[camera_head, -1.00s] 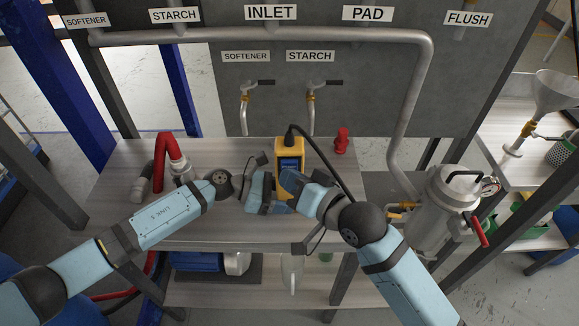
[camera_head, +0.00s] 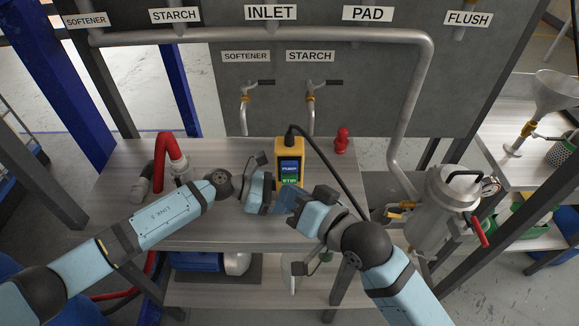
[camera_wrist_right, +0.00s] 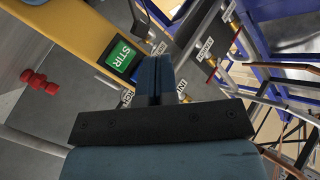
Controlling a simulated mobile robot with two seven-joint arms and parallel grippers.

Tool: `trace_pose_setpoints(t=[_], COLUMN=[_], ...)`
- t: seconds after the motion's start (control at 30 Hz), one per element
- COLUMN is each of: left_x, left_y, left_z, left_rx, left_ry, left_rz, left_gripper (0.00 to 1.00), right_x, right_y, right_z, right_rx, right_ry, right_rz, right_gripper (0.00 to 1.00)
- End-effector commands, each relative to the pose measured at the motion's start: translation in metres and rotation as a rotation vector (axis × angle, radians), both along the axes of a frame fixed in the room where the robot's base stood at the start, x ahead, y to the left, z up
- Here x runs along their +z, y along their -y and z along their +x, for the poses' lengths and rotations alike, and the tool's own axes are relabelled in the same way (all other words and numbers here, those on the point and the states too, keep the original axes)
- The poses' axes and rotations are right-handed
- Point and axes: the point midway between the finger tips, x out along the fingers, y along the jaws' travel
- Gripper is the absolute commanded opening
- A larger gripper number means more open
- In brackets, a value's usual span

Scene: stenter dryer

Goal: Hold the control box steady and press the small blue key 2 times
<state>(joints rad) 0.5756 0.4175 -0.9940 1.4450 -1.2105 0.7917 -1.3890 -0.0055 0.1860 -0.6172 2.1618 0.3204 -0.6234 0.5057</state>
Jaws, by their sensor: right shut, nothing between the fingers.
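The yellow control box (camera_head: 278,152) stands upright on the bench, with a cable at its top. Its face shows a blue key marked PUMP (camera_head: 290,168) above a green key marked STIR (camera_head: 289,181). My left gripper (camera_head: 268,194) is at the box's lower left; its fingertips are partly hidden, so I cannot tell whether it grips the box. My right gripper (camera_head: 284,203) is shut and empty, just below the keys on the near side.
The black cable (camera_head: 335,172) runs from the box down to the right. A red fitting (camera_head: 341,141) stands right of the box, and a red hose (camera_head: 165,150) is at left. Two taps (camera_head: 311,100) stand behind. A metal tank (camera_head: 440,205) is right of the bench (camera_head: 225,230).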

Motion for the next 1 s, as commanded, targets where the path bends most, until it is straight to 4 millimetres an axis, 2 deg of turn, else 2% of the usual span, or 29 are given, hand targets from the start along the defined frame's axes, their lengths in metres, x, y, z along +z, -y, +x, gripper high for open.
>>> trace_pose_setpoints(t=[0.2, 0.33, 1.0], left_x=[0.000, 0.000, 0.000], left_y=[0.000, 0.000, 0.000], left_z=[0.000, 0.000, 0.000], left_rx=[0.000, 0.000, 0.000], left_ry=[0.000, 0.000, 0.000], left_rz=[0.000, 0.000, 0.000], left_gripper=[0.42, 0.42, 0.42], right_x=[0.000, 0.000, 0.000], right_y=[0.000, 0.000, 0.000], right_z=[-0.022, -0.029, -0.030], right_rx=[0.000, -0.001, -0.001], right_ry=[-0.001, 0.000, 0.000], right_rz=[0.000, -0.001, -0.001], right_gripper=[0.00, 0.00, 0.00])
